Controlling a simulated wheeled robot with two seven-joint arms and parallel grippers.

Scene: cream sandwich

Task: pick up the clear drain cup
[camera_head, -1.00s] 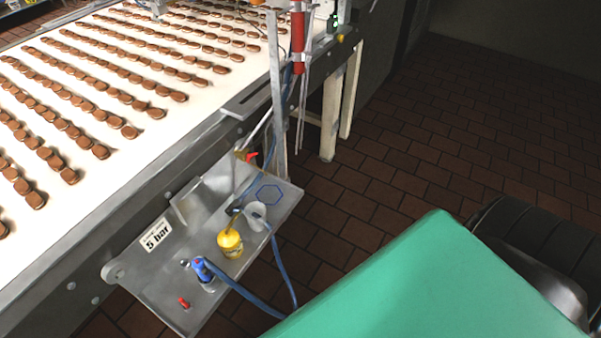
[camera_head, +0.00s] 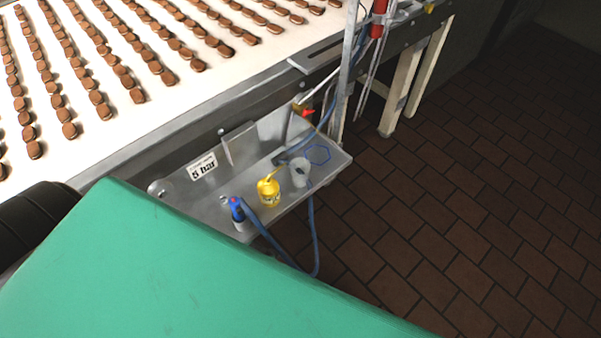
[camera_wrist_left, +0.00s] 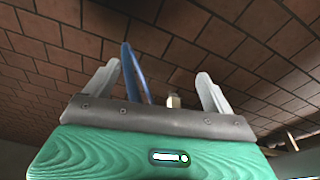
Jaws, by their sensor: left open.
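The cup cannot be made out in the wrist view. My right gripper is in no view.
The metal shelf (camera_head: 219,208) hangs on the conveyor's side and carries a blue-handled tool (camera_head: 236,209). A blue hose (camera_head: 313,236) loops below its front edge. A red-handled valve (camera_head: 307,113) and posts stand behind. Brown tiled floor (camera_head: 450,220) lies open at right.

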